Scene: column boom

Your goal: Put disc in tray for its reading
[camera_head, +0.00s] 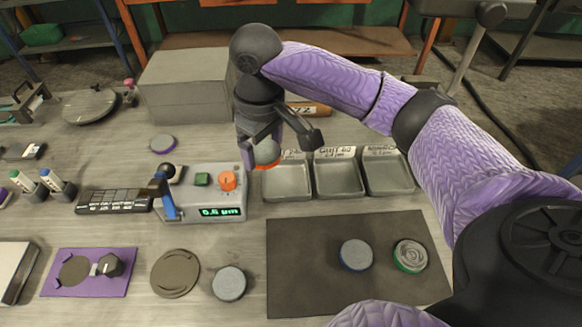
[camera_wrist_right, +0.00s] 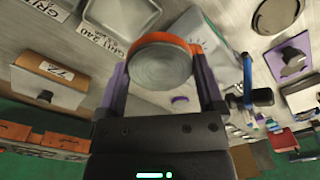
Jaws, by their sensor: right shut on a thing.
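My right gripper (camera_head: 266,157) is shut on a grey disc with an orange rim (camera_head: 267,152). It holds the disc up at the back left corner of the left tray (camera_head: 287,182), beside the meter. In the right wrist view the disc (camera_wrist_right: 160,68) sits between both fingers. Three grey trays stand in a row: left, middle (camera_head: 338,181) and right (camera_head: 387,175). Their white labels are small; the left one is partly hidden by the gripper. The meter (camera_head: 207,193) shows 0.6 µm in green digits. My left gripper is not in view.
Discs with blue (camera_head: 356,256) and green (camera_head: 409,257) rims lie on a dark mat (camera_head: 310,275). A purple-rimmed disc (camera_head: 163,144) lies behind the meter, and a grey disc (camera_head: 229,284) in front. A large grey box (camera_head: 187,85) stands at the back left.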

